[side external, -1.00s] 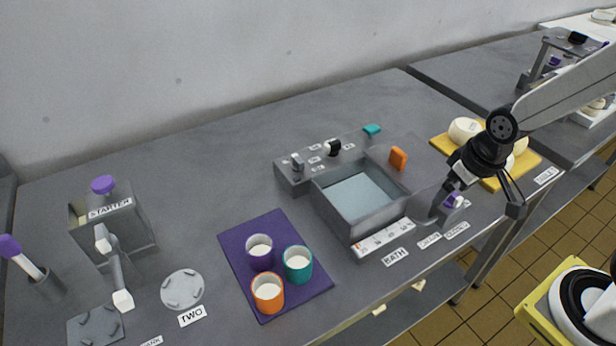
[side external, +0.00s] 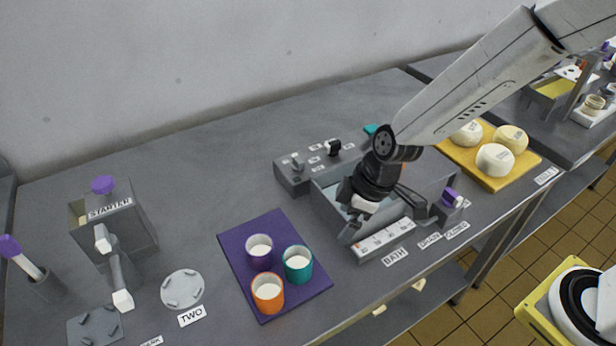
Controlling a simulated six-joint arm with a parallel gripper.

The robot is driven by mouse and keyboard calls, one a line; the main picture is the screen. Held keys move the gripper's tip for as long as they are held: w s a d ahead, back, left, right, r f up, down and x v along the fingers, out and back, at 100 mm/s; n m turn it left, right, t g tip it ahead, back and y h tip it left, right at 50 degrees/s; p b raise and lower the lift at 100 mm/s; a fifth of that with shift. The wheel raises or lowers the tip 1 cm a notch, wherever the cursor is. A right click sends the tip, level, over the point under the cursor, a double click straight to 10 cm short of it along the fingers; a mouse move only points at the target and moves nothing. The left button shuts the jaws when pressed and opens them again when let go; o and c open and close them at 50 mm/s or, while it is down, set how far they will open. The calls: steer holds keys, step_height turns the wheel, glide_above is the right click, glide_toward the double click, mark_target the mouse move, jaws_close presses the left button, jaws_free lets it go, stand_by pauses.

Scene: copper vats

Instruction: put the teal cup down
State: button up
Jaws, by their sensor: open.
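The teal cup (side external: 298,265) stands upright on the purple mat (side external: 287,223), with white contents inside. A purple cup (side external: 259,253) and an orange cup (side external: 267,293) stand upright beside it on the same mat. My gripper (side external: 352,232) is to the right of the teal cup, over the front left part of the bath (side external: 328,206). It points down and to the left, is open and holds nothing that I can see. Its fingers are partly hidden by its own body, and it is apart from the cups.
The bath's walls and control panel (side external: 292,175) stand right of the mat. A yellow board (side external: 529,168) with white cheeses lies farther right. A starter box (side external: 136,232), a lever (side external: 117,274) and a round plate (side external: 182,289) are at left.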

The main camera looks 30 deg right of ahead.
mark_target(298, 264)
steer(key=a+f+n+y, duration=0.1)
steer(key=a+f+n, duration=0.1)
steer(key=a, duration=0.5)
steer(key=shift+n, duration=0.7)
steer(key=shift+x, duration=1.25)
steer(key=shift+x, duration=2.6)
steer(key=shift+c, duration=0.2)
steer(key=c, duration=1.3)
